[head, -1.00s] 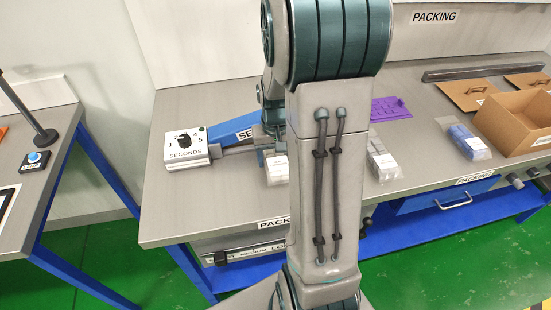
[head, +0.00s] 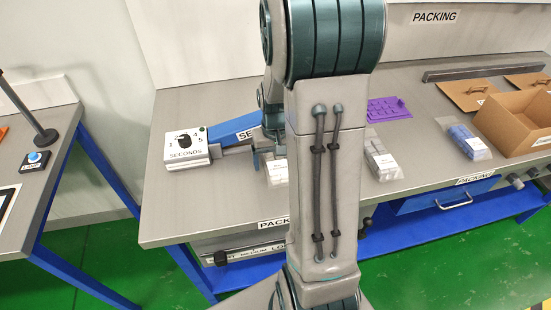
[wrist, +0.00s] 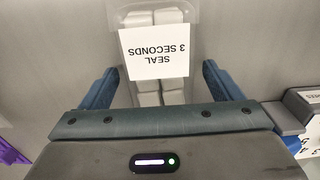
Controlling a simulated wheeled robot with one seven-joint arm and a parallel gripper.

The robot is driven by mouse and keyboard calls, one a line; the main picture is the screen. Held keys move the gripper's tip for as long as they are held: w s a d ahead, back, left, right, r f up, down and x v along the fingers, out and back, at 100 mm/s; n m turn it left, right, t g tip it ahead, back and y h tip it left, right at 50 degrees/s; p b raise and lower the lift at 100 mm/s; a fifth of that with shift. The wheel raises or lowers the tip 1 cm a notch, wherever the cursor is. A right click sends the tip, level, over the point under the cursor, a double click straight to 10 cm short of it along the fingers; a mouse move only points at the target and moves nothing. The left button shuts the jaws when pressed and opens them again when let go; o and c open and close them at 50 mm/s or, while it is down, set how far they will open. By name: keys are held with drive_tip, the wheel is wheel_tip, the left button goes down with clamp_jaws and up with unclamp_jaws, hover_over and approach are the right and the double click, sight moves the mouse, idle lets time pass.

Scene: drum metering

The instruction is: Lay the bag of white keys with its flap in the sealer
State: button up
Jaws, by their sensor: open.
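The bag of white keys (wrist: 160,92) is clear plastic with white blocks inside and a label reading "SEAL 3 SECONDS". In the wrist view it lies between the two spread fingers of my gripper (wrist: 160,70), which is open, with a gap on each side. In the head view only part of the bag (head: 277,173) shows beside my arm, on the bench. The sealer (head: 232,131) is a blue bar behind and left of the bag, with a white dial box (head: 187,149) marked "SECONDS". My arm hides the sealer's right part.
Right of my arm are a bag of pale pieces (head: 383,160), a bag of blue pieces (head: 465,140), a purple tray (head: 388,109) and an open cardboard box (head: 520,120). The bench front left of the bag is clear.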

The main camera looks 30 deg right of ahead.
sight(276, 158)
wheel_tip(276, 158, up, 11)
drive_tip(key=s+a+r+n+t, duration=0.3)
drive_tip(key=s+a, duration=0.9)
drive_tip(key=shift+s, duration=0.15)
drive_tip(key=shift+r, duration=0.1)
idle(2.0)
